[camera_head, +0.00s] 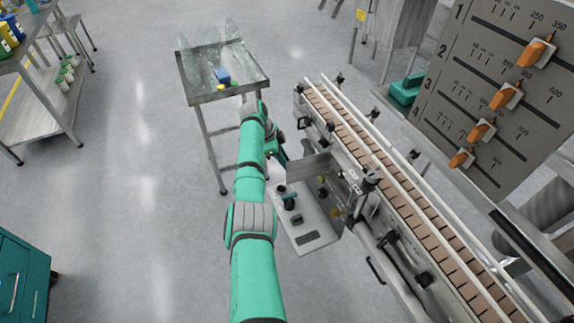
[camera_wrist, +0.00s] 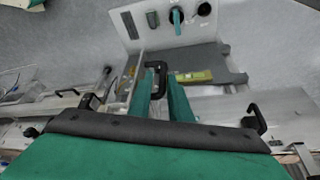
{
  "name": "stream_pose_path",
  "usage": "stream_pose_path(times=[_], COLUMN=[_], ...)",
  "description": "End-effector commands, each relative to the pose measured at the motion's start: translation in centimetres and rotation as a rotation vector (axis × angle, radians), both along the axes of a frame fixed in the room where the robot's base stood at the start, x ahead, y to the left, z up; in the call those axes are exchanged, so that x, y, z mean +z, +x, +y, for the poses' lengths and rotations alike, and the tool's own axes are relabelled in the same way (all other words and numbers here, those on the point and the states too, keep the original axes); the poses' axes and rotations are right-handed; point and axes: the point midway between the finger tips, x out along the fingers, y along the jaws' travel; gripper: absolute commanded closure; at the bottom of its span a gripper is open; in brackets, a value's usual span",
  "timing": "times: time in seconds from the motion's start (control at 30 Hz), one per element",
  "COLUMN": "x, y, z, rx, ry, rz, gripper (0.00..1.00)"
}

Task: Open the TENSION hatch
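In the wrist view my gripper's two green fingers (camera_wrist: 165,98) are apart, with a visible gap between them. A black U-shaped handle (camera_wrist: 156,66) lies at the fingertips; whether a finger touches it is unclear. A grey metal plate (camera_head: 307,169) stands out from the conveyor's side beside an open compartment, past my gripper (camera_head: 278,153) in the head view. It looks like a hatch door swung outward, but I can read no TENSION label. A yellow-green part (camera_wrist: 195,76) shows beyond the fingers.
A knob panel (camera_head: 312,222) juts out below the compartment. The slatted conveyor (camera_head: 400,190) runs along the right, with another black handle (camera_head: 375,270) on its side. A metal cart (camera_head: 205,88) stands beyond my arm.

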Motion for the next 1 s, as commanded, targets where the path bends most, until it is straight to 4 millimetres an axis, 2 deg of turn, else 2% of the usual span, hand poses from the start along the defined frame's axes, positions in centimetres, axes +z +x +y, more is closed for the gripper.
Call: stream_pose_path(times=[0.03,0.1,0.23,0.4,1.0], x=[2.0,3.3,5.3,6.9,7.3], y=[0.6,0.5,0.4,0.1,-0.1], z=[0.1,0.7,1.6,2.6,3.1], rx=[-0.003,-0.003,-0.003,0.000,0.001], ry=[-0.006,-0.005,-0.003,0.000,0.003], rz=[-0.020,-0.020,-0.017,-0.011,-0.005], gripper=[0.83,0.83,0.83,0.83,0.83])
